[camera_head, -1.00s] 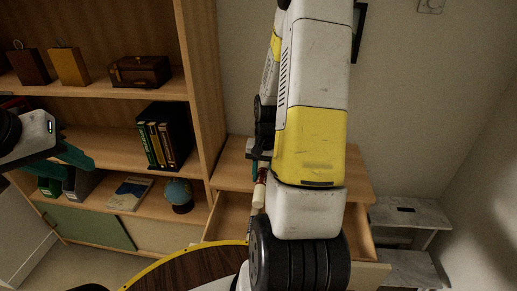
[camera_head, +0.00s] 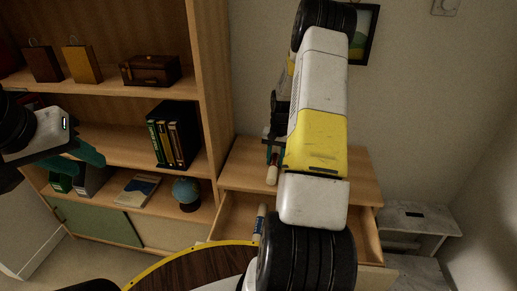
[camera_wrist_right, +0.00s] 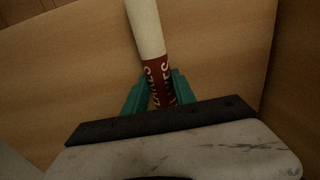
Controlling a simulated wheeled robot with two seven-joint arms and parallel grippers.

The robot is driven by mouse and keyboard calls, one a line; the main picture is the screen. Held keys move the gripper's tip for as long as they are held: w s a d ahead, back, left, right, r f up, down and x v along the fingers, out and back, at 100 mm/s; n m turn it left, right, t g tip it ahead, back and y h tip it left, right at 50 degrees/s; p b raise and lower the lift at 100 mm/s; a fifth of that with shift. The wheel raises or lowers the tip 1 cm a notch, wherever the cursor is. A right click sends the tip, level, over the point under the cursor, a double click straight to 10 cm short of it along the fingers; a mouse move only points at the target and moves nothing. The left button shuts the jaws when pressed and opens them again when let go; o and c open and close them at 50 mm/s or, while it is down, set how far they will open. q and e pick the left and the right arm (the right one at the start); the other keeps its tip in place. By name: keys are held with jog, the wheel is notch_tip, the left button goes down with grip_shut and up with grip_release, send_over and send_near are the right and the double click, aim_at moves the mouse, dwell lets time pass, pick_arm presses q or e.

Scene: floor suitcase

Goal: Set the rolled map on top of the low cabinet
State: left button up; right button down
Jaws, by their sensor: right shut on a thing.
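The rolled map (camera_wrist_right: 148,30) is a pale tube with a red lettered band. My right gripper (camera_wrist_right: 160,90) is shut on it at the red band. In the head view the right gripper (camera_head: 273,155) is partly hidden by my arm, and the map's pale end (camera_head: 272,174) shows below it, in front of the low cabinet's top (camera_head: 237,172). I cannot tell whether the map touches the wood. The low cabinet is light wood with an open drawer. My left gripper (camera_head: 85,158) has teal fingers and is at the left, before the bookshelf; its opening is unclear.
The open drawer (camera_head: 232,215) holds a white and blue tube (camera_head: 259,222). The bookshelf (camera_head: 213,90) at left holds boxes, binders and a small globe (camera_head: 186,193). A grey step stool (camera_head: 420,215) stands at right. The cabinet top's left part is clear.

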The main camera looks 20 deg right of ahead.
aim_at(277, 160)
jog(key=shift+f, duration=0.25)
jog(key=c, duration=1)
grip_release()
jog(key=shift+c, duration=0.2)
jog(key=shift+r, duration=0.1)
notch_tip(277, 160, up, 12)
jog(key=s+a+r+n+t, duration=0.2)
jog(key=s+a+r, duration=0.2)
jog(key=a+r, duration=0.5)
jog(key=s+a+r+n+t, duration=0.1)
jog(key=s+a+r, duration=0.3)
jog(key=s, duration=0.3)
jog(key=s+a+r+n+t+y, duration=0.1)
jog(key=s+a+r+n, duration=0.1)
jog(key=s+a+r, duration=0.2)
jog(key=s+a+r+n+t, duration=0.1)
jog(key=s+a+r, duration=0.3)
jog(key=s, duration=0.6)
jog(key=shift+a+n+t+y, duration=0.3)
jog(key=shift+n+t, duration=0.1)
jog(key=shift+n, duration=0.1)
